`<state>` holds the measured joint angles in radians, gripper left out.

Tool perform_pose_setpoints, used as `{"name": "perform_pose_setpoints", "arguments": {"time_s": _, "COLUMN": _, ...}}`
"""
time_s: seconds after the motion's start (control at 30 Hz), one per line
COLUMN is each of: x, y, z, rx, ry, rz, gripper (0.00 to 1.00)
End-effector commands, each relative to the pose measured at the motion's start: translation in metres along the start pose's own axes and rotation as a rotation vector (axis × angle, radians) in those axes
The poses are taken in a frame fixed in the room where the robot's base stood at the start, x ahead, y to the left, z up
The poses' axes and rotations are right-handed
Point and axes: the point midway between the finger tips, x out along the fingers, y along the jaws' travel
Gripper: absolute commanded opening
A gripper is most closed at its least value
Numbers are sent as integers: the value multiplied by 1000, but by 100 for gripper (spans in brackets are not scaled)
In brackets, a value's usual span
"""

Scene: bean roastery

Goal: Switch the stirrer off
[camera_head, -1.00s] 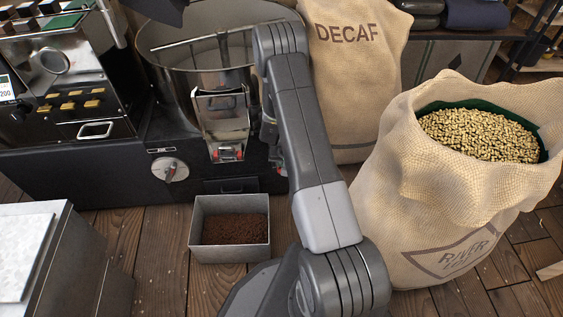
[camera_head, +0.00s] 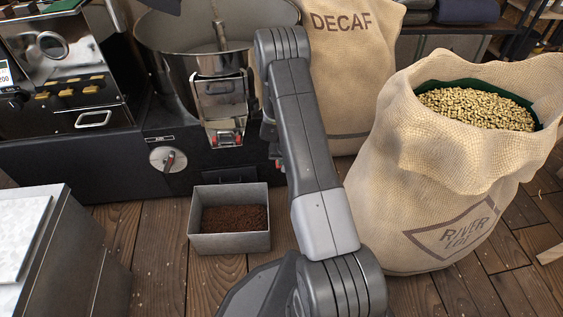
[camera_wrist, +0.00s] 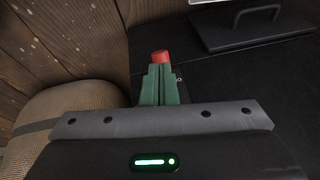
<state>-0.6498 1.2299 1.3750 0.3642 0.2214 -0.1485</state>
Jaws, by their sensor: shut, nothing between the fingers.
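The stirrer is a metal arm (camera_head: 220,32) inside a round steel cooling drum (camera_head: 185,60), upper left of centre in the head view.
A metal bin of dark grounds (camera_head: 233,219) stands on the floor below the steel chute (camera_head: 221,100). A DECAF sack (camera_head: 350,75) stands behind my arm, and a RIVER sack of pale beans (camera_head: 440,180) at right. A black handle (camera_wrist: 255,20) shows in the wrist view.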

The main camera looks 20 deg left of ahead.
Motion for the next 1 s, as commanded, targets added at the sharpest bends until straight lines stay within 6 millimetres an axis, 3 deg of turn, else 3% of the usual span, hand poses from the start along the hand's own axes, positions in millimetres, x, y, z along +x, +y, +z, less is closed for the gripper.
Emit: {"name": "perform_pose_setpoints", "arguments": {"time_s": 1.0, "x": -11, "y": -2, "z": -19, "rx": -1, "ry": 1, "rz": 0, "gripper": 0}}
